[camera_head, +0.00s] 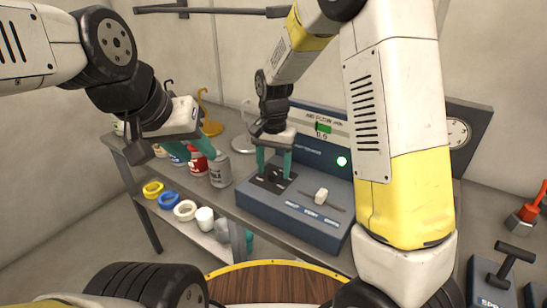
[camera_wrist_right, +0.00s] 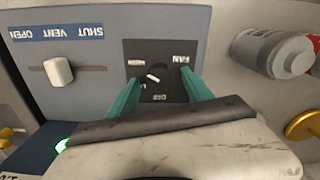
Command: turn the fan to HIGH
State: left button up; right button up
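The fan switch plate (camera_head: 268,184) is a dark square on the left of the blue console's top. In the right wrist view the plate (camera_wrist_right: 130,48) appears upside down, with a dark knob (camera_wrist_right: 158,82), a white pointer mark and the words FAN and OFF. Which setting the pointer marks is too small to tell. My right gripper (camera_head: 274,176) is open above the plate, its teal fingers on either side of the knob; they show in the right wrist view (camera_wrist_right: 160,84). Contact cannot be told. My left gripper (camera_head: 196,153) is over the cans, its opening unclear.
The blue console (camera_head: 300,218) also carries a white slider (camera_head: 321,196) labelled SHUT, VENT, OPEN and a lit green lamp (camera_head: 342,161). A grey can (camera_head: 220,171) stands left of it. Coloured rings (camera_head: 168,201) lie on a lower shelf. A round gauge (camera_head: 457,134) is behind, right.

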aim_at(274, 171)
jog(key=shift+r, duration=3.9)
jog(key=shift+d+r, duration=0.1)
jog(key=s+d+r+n+t+y, duration=0.1)
jog(key=s+d+r+n+t, duration=0.1)
jog(key=s+d+r, duration=0.3)
jog(key=s+d+r+n+t+y, duration=0.1)
jog(key=s+d+r+t, duration=0.3)
jog(key=s+d, duration=0.4)
jog(key=s+r+n, duration=0.1)
jog(key=s, duration=0.5)
jog(key=shift+s+d+r+n, duration=0.15)
jog(key=shift+s+d+n, duration=0.05)
jog(key=shift+d+n, duration=0.1)
